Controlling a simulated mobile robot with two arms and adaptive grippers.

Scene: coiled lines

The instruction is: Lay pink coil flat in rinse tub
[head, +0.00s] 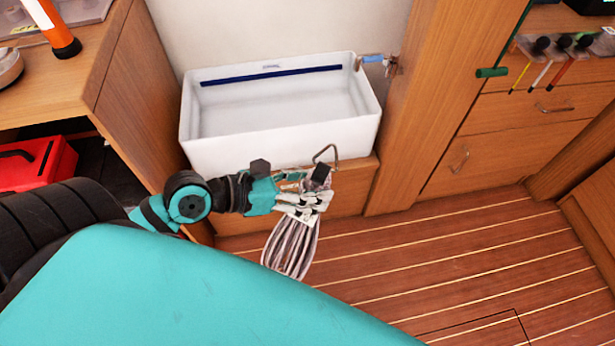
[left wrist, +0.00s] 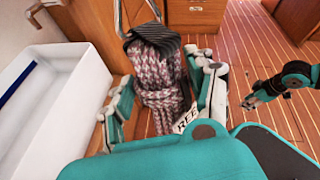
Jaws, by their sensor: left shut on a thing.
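The pink coil (head: 290,248) looks greyish pink in the head view and hangs down in loops from my left gripper (head: 308,202). In the left wrist view the coil (left wrist: 162,75) is speckled pink and grey, between the gripper's fingers. A dark strap (head: 321,174) with a metal hook is at its top. My left gripper is shut on the coil, in front of the tub's near wall and outside it. The white rinse tub (head: 270,149) looks empty. My right gripper (left wrist: 250,99) shows small in the left wrist view; its jaws are unclear.
The tub stands in a recess between a wooden counter (head: 128,75) at left and a wooden post (head: 418,110) at right. A blue-ended fitting (head: 372,59) sits by its right rear corner. A red case (head: 38,163) is at left. The striped floor (head: 440,265) is clear.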

